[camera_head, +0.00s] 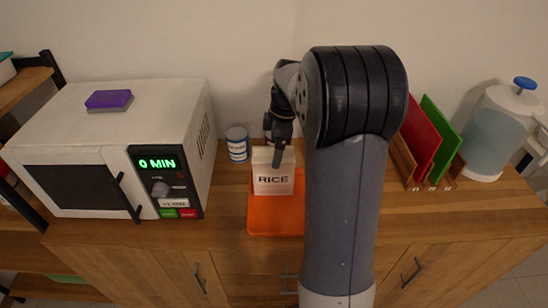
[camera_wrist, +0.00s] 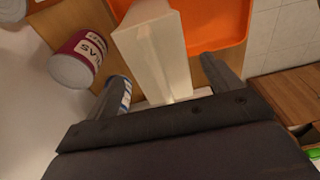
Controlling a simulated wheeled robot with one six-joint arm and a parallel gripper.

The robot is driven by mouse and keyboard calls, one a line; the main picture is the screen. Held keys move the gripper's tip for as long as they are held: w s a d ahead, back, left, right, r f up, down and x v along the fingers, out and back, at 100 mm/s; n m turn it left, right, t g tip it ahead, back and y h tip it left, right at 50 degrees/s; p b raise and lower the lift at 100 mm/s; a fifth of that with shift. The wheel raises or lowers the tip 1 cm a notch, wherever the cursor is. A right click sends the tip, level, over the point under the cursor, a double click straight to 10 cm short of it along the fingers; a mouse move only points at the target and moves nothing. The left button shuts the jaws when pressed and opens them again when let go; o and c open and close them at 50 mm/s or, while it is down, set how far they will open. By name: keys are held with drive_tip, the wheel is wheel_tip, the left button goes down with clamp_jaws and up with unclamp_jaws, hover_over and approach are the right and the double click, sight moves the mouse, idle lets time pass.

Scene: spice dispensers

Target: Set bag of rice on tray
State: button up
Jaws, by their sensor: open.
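The bag of rice (camera_head: 273,180) is a pale upright box shape with a RICE label. In the head view it overlaps the back of the orange tray (camera_head: 262,222), but I cannot tell whether its base rests on it. My gripper (camera_head: 277,148) is over the top of the bag, partly hidden by my arm. In the wrist view my gripper (camera_wrist: 172,80) is open, one finger on each side of the bag (camera_wrist: 158,55). A gap shows at the right finger; contact at the left is unclear. The tray (camera_wrist: 215,22) shows beyond the bag.
A white can with a blue label (camera_head: 238,145) stands left of the bag. A can with a maroon label (camera_wrist: 80,55) shows in the wrist view. A microwave (camera_head: 120,140) stands left; red and green boards (camera_head: 422,140) and a water dispenser (camera_head: 490,135) stand right.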

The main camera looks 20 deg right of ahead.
drive_tip(key=r, duration=0.4)
drive_tip(key=d+r, duration=0.1)
drive_tip(key=r, duration=0.1)
drive_tip(key=shift+s+r, duration=0.2)
drive_tip(key=shift+r, duration=0.15)
drive_tip(key=shift+o, duration=0.3)
